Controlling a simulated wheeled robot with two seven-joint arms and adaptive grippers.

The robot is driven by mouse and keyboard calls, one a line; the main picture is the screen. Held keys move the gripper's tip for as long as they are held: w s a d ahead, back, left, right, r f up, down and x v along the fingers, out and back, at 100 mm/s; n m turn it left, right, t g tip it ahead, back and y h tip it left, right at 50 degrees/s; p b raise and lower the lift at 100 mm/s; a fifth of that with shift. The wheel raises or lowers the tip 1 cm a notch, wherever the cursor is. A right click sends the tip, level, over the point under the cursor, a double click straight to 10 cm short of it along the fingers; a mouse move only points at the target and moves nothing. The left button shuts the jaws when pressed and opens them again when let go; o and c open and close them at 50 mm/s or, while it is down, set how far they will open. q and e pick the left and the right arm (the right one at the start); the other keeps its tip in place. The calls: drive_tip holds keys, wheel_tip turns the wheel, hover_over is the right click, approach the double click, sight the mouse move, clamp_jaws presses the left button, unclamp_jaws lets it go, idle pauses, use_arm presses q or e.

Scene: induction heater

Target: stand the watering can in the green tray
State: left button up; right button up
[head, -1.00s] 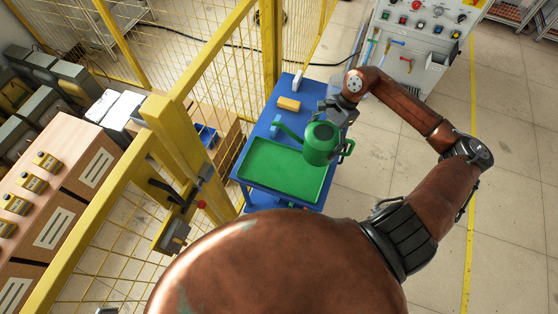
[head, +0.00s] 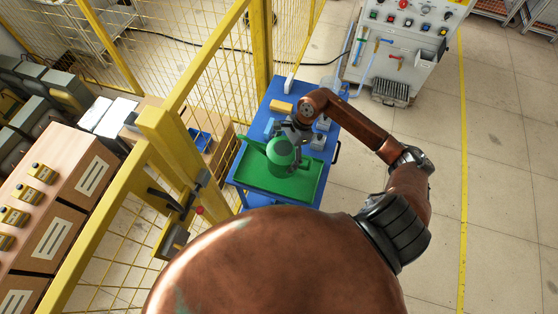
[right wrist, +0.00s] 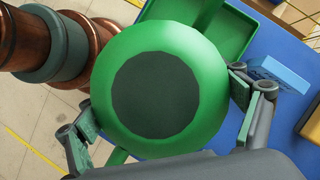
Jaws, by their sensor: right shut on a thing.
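The green watering can (head: 281,153) is over the green tray (head: 252,173) in the head view, with its spout toward the left. It looks roughly upright; I cannot tell whether its base touches the tray. My right gripper (head: 299,132) is shut on the can from its far side. In the right wrist view, the fingers (right wrist: 160,110) lie on both sides of the can's round green body (right wrist: 205,60), around its dark circular top. Part of the tray (right wrist: 235,30) shows beyond the can. The can's underside is hidden. My left gripper is not in view.
The tray lies on the near part of a blue table (head: 285,92). A yellow block (head: 281,107) and small grey items (head: 318,141) sit farther back. A yellow mesh fence with a post (head: 185,150) stands left. Open floor lies to the right.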

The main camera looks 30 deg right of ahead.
drive_tip(key=shift+w+a+f, duration=0.2)
drive_tip(key=shift+a+f, duration=0.5)
wheel_tip(320, 180, down, 3)
drive_tip(key=shift+r+p, duration=0.1)
drive_tip(key=shift+p, duration=0.4)
drive_tip(key=shift+f, duration=0.2)
drive_tip(key=shift+f, duration=0.1)
drive_tip(key=o, duration=1.9)
drive_tip(key=shift+o, duration=0.2)
